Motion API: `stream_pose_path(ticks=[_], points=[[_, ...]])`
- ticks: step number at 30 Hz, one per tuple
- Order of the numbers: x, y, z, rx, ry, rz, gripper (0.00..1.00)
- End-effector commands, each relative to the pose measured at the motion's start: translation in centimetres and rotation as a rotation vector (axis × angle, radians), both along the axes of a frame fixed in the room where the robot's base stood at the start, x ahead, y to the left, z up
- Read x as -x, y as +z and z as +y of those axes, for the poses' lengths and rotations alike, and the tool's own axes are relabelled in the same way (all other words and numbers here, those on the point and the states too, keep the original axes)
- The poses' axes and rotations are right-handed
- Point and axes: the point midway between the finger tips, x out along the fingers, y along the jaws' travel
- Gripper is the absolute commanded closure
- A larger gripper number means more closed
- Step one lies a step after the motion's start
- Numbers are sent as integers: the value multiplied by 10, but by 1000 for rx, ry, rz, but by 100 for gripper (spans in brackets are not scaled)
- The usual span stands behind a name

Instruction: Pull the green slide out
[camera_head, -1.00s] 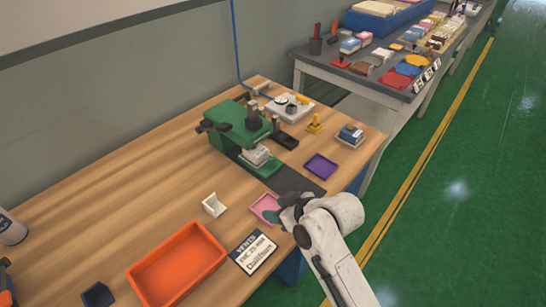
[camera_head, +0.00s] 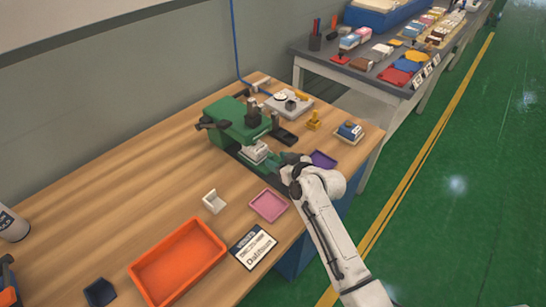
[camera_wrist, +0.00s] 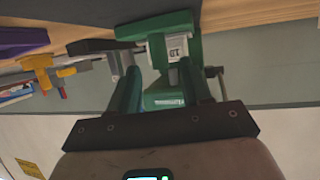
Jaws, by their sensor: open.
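The green press-like fixture (camera_head: 228,122) stands on the wooden table with a white block (camera_head: 257,152) at its front. The green slide (camera_head: 246,162) seems to be the low green part under that block; my arm hides part of it. My gripper (camera_head: 272,161) is open just right of the block, at the fixture's front. In the wrist view, the open green fingers of my gripper (camera_wrist: 160,76) point at the green fixture (camera_wrist: 163,98). The white block (camera_wrist: 176,47), marked with a number, shows between and beyond the fingertips. I cannot tell whether the fingers touch the slide.
A purple tray (camera_head: 323,159) lies close right of my gripper. A pink tray (camera_head: 268,205), a white holder (camera_head: 214,201), a label card (camera_head: 253,246) and an orange bin (camera_head: 178,262) lie nearer. A yellow stand (camera_head: 314,120) is behind.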

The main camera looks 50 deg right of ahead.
Motion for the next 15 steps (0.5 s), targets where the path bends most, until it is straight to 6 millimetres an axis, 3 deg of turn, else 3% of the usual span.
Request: stream_pose_path(ticks=[6, 15], points=[[-23, -9, -4, 2, 1, 1, 52], [-30, -13, -5, 1, 0, 0, 52]])
